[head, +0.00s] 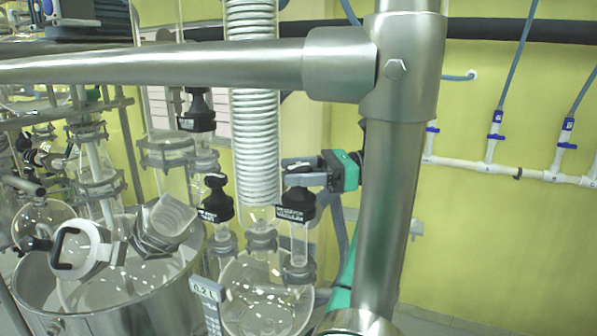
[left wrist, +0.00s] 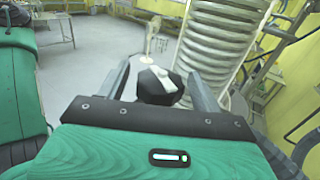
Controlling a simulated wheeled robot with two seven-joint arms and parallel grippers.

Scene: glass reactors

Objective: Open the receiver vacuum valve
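The receiver vacuum valve (head: 296,203) has a black knob above a dark label with white lettering, on a glass neck over the round receiver flask (head: 262,296). My left gripper (head: 290,172), grey with a teal body, reaches in from behind the steel post and points left, its fingers at the top of this knob. In the left wrist view, a black knob with a light pointer mark (left wrist: 160,86) sits between my two spread fingers (left wrist: 160,78), with a gap on both sides. Whether the fingers are level with the knob is unclear. My right gripper is not in view.
A thick steel post (head: 392,200) and crossbar (head: 160,63) stand in front. A coiled condenser (head: 254,130) rises beside the valve. Another black-knobbed valve (head: 216,197) is to the left. A steel vessel (head: 130,300) stands at lower left. The yellow wall carries white pipes.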

